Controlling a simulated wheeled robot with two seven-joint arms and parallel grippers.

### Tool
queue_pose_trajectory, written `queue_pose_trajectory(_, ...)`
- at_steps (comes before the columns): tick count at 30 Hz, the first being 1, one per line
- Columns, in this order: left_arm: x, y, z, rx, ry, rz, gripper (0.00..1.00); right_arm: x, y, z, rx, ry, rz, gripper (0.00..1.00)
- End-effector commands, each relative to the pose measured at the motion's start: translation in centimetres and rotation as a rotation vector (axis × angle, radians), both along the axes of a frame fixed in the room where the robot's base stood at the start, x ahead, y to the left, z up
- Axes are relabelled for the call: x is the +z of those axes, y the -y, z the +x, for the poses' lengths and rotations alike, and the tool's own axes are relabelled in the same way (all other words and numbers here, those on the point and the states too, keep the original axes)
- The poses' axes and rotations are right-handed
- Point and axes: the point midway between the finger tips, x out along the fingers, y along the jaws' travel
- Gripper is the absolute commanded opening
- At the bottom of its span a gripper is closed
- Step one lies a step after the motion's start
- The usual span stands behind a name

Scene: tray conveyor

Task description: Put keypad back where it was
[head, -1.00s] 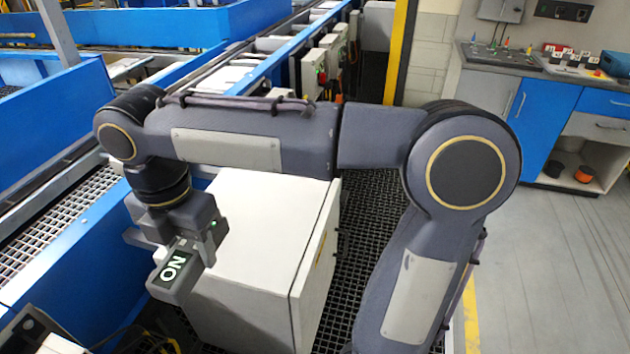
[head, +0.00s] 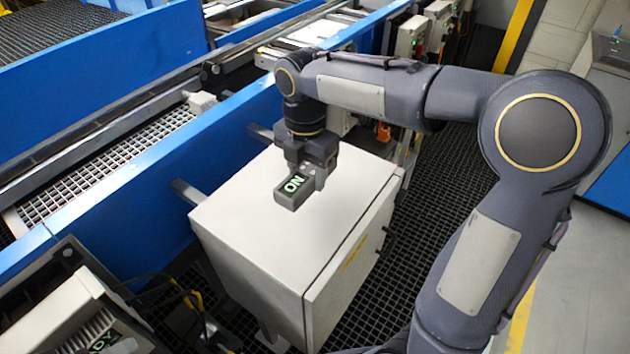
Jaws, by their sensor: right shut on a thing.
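The keypad (head: 290,193) is a small dark grey block with a lit label that reads "ON". My right gripper (head: 309,171) points down and is shut on the keypad. It holds the keypad over the light top of a box-shaped cabinet (head: 245,225). I cannot tell whether the keypad touches the cabinet top. The gripper's fingers partly hide the keypad's far end. My left gripper is not in view.
The cabinet top around the keypad is clear. A blue conveyor rail (head: 140,165) runs behind the cabinet. At the bottom left are a pale device (head: 60,310) with partly cut-off green lettering and loose cables (head: 185,300). Black grating covers the floor.

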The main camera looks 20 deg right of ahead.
Motion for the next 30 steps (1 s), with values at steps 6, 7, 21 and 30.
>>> queue_pose_trajectory(6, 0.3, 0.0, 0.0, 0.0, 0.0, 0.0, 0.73, -2.6, 1.7, 1.4, 0.0, 0.0, 0.0, 0.14)
queue_pose_trajectory(7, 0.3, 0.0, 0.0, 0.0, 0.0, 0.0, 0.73, -2.7, 1.7, 1.5, -0.001, 0.0, 0.0, 0.14)
queue_pose_trajectory(21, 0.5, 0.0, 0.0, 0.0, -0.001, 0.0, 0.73, -6.9, 2.5, 2.1, 0.0, 0.002, 0.0, 0.14)
queue_pose_trajectory(30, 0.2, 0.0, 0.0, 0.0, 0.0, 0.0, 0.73, -7.3, 2.4, 2.1, 0.0, 0.002, 0.0, 0.14)
